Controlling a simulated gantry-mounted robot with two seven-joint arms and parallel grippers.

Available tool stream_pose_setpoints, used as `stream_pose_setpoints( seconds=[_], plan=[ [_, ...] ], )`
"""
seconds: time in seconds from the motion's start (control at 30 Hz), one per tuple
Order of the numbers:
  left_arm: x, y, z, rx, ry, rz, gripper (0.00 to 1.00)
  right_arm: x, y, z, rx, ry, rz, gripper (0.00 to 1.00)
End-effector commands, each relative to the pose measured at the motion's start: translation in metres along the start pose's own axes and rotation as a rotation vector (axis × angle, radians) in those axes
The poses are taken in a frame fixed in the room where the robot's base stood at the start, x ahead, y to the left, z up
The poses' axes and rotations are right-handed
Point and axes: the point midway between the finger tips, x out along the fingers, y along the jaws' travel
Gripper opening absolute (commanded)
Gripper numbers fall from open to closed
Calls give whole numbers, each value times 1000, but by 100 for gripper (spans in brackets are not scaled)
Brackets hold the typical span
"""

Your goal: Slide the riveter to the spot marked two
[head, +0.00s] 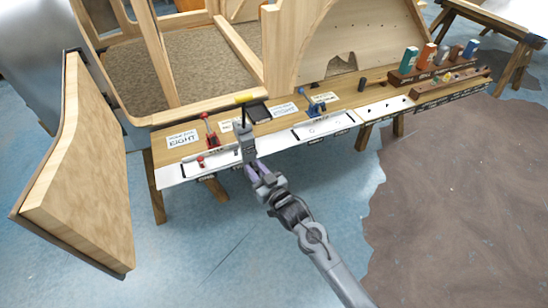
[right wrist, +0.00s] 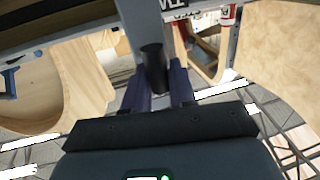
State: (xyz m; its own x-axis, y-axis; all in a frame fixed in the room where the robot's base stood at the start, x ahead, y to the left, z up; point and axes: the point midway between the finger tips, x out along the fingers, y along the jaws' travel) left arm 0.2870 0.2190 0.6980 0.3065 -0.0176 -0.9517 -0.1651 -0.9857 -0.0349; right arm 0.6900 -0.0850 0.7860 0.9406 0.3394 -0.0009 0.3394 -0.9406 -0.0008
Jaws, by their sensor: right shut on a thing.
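My right gripper (head: 251,167), with purple fingers, reaches the front edge of the workbench. It is shut on an upright grey riveter (head: 246,142) with a yellow top. In the right wrist view the fingers (right wrist: 160,92) stand on both sides of a dark cylinder (right wrist: 153,65), which looks like the riveter's handle. A red tool (head: 210,132) stands to its left and a blue tool (head: 315,104) to its right. White cards lie on the bench; one reads EIGHT (head: 182,139). My left gripper is not in view.
The workbench has a white front strip (head: 190,172) with shallow trays, one of them bare (head: 325,128). Wooden bodyframes (head: 345,40) rise behind it, and a wooden door panel (head: 85,185) stands at left. A rack of coloured bottles (head: 410,60) stands at right.

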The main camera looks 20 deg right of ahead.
Motion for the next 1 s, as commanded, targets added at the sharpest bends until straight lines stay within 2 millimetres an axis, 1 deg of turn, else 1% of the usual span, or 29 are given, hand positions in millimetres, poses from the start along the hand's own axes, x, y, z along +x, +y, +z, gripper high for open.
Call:
stream_pose_setpoints(
  seconds=[0.03, 0.2, 0.33, 0.6, 0.63, 0.73, 0.77, 1.0],
  plan=[
    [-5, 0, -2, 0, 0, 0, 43, 2, -10, -3, 3, 2, -3, 0],
    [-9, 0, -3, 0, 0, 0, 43, 5, -26, -2, 1, 4, -1, 0],
    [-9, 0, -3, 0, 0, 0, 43, 6, -29, -1, 0, 4, 0, 0],
    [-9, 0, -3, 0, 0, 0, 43, 6, -29, -1, -1, 4, 1, 0],
    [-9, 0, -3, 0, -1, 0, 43, 6, -29, -1, -1, 4, 1, 28],
    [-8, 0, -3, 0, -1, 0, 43, 6, -28, 0, -1, 3, 1, 44],
    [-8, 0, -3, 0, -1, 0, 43, 6, -28, 0, -1, 3, 1, 46],
    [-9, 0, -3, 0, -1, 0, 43, 6, -28, 0, 0, 2, 1, 46]
  ],
)
